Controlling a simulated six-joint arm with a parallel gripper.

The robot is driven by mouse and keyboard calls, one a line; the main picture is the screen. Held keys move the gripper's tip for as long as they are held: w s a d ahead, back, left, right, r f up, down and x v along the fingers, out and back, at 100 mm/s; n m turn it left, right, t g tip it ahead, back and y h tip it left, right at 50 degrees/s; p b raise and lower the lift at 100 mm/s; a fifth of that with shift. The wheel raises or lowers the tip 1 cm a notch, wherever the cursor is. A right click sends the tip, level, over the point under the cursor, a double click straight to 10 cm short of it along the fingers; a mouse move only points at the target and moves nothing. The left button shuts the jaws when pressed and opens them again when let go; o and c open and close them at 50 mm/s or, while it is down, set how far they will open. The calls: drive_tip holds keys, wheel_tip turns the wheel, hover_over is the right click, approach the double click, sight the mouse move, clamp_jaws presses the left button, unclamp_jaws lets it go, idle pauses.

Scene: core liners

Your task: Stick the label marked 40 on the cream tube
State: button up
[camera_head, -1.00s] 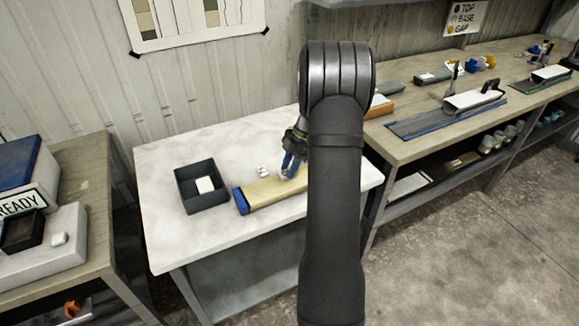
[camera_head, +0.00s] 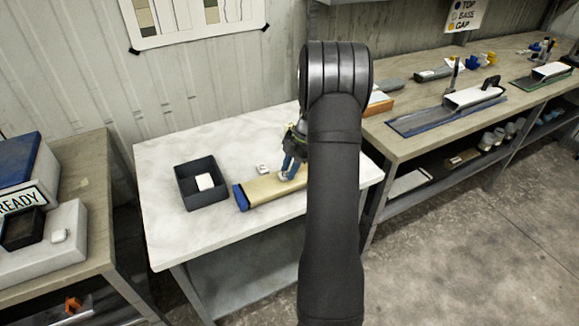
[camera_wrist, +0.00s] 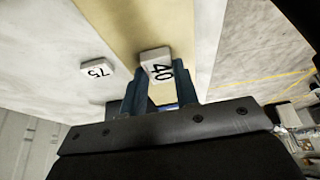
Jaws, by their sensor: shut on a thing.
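The cream tube (camera_head: 262,190) lies on the white table with a blue cap (camera_head: 240,198) at its left end. My gripper (camera_head: 289,170) is over the tube, its blue fingers pointing down. It is shut on the white label marked 40 (camera_wrist: 156,66), which sits between the fingertips in the wrist view. The label is over the cream surface (camera_wrist: 118,25); I cannot tell whether it touches. A second label marked 75 (camera_wrist: 97,71) lies on the table beside the tube; it also shows in the head view (camera_head: 262,169). My arm hides the tube's right end.
A dark open box (camera_head: 190,205) with a white block (camera_head: 205,182) inside stands left of the tube. A bench (camera_head: 430,120) with tools is at the right. The table's front left is clear.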

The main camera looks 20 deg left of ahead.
idle(0.3)
drive_tip(key=o, duration=1.4)
drive_tip(key=shift+r, duration=3.45)
drive_tip(key=shift+f, duration=3.4)
